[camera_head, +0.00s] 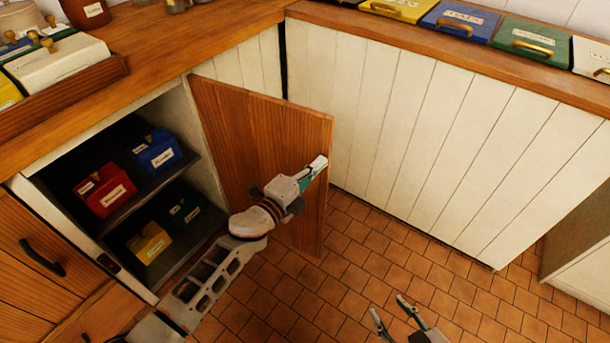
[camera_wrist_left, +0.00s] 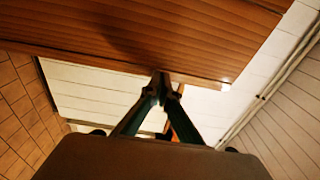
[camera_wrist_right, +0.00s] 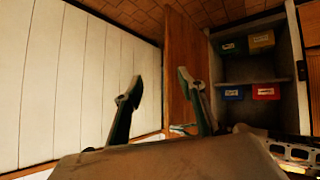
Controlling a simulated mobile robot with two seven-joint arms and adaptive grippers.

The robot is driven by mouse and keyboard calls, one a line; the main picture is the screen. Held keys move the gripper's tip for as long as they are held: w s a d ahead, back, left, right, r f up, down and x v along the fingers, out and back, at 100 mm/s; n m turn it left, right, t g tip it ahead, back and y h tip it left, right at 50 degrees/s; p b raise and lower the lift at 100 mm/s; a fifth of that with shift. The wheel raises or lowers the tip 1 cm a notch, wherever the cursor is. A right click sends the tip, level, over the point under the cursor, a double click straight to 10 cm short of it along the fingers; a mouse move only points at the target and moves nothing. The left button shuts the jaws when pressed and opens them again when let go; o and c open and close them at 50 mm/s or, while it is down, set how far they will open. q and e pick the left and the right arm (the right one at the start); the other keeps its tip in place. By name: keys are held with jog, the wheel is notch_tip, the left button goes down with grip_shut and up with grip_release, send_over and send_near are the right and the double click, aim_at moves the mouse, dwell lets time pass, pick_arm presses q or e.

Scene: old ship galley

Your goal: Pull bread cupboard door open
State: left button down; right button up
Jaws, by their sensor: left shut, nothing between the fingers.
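The wooden bread cupboard door (camera_head: 240,150) stands swung wide open, its inside of the cupboard (camera_head: 50,185) exposed. In the left wrist view the door (camera_wrist_left: 130,30) fills the top, and in the right wrist view it shows edge-on-like (camera_wrist_right: 183,50). My left gripper (camera_head: 318,165) is shut and empty at the door's free edge, in front of its face. Its tips (camera_wrist_left: 163,82) overlap the door's edge in the left wrist view; whether they touch it I cannot tell. My right gripper (camera_head: 388,306) is open and empty, low over the floor, away from the door. No door handle is visible.
Red (camera_head: 104,189), blue (camera_head: 156,151), yellow (camera_head: 150,243) and green (camera_head: 184,211) boxes sit on the cupboard's shelves. A white plank front (camera_head: 420,140) stands behind the door. The tiled floor (camera_head: 340,285) is clear in front. Coloured bins line the counter above.

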pick_arm(q)
jog(key=x, duration=0.3)
jog(key=shift+w+a, duration=0.1)
jog(key=shift+w, duration=0.15)
pick_arm(e)
jog(key=shift+w+a+r, duration=0.1)
jog(key=shift+w+r, duration=0.05)
jog(key=shift+w, duration=0.1)
pick_arm(q)
jog(key=shift+s+a, duration=0.1)
